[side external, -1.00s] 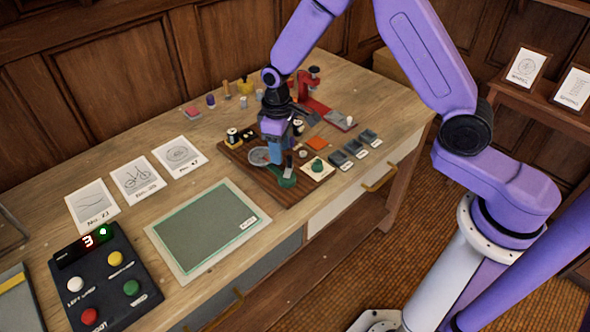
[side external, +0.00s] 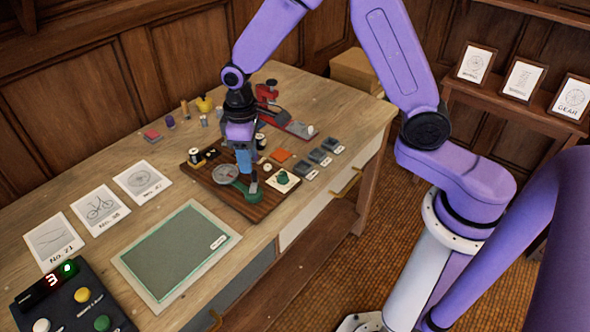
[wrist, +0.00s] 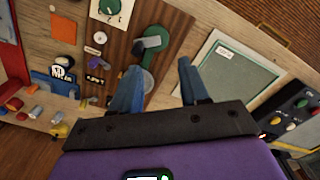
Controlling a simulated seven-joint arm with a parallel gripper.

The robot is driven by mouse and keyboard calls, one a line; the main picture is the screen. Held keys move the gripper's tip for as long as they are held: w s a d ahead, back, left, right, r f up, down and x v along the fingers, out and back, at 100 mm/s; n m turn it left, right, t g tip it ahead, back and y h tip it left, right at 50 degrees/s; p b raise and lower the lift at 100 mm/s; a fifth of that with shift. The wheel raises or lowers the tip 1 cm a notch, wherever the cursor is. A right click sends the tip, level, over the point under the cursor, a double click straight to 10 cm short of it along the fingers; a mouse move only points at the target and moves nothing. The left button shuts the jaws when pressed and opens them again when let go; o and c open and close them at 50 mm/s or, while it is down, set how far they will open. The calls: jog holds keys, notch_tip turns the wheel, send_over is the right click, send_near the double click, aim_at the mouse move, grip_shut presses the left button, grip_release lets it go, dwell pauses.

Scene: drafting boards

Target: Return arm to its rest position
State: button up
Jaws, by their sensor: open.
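My gripper (side external: 244,168) is above the brown wooden board on the table, beside a round grey dial (side external: 227,173) and a dark green piece (side external: 252,192). The brown board (wrist: 119,42) and the green piece (wrist: 152,42) also show in the wrist view. Whether the fingertips touch anything on the board cannot be told.
A green drafting mat (side external: 178,250) lies in front of the board. A button box (side external: 70,300) reads 3 with a green light. Cards (side external: 99,208) lie at the left. A red device (side external: 268,95) stands behind. Framed pictures (side external: 520,78) stand on a right shelf.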

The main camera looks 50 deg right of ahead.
jog(key=s+d+r+n, duration=0.2)
jog(key=s+r, duration=0.1)
jog(key=s, duration=0.6)
jog(key=s+d+r+n, duration=0.2)
jog(key=s+d+r, duration=0.1)
jog(key=s, duration=0.7)
jog(key=s+d+r+n, duration=0.1)
jog(key=s+d+r, duration=0.2)
jog(key=s, duration=0.6)
jog(key=shift+s+r+n, duration=0.15)
jog(key=shift+r+n, duration=0.25)
jog(key=shift+r, duration=0.2)
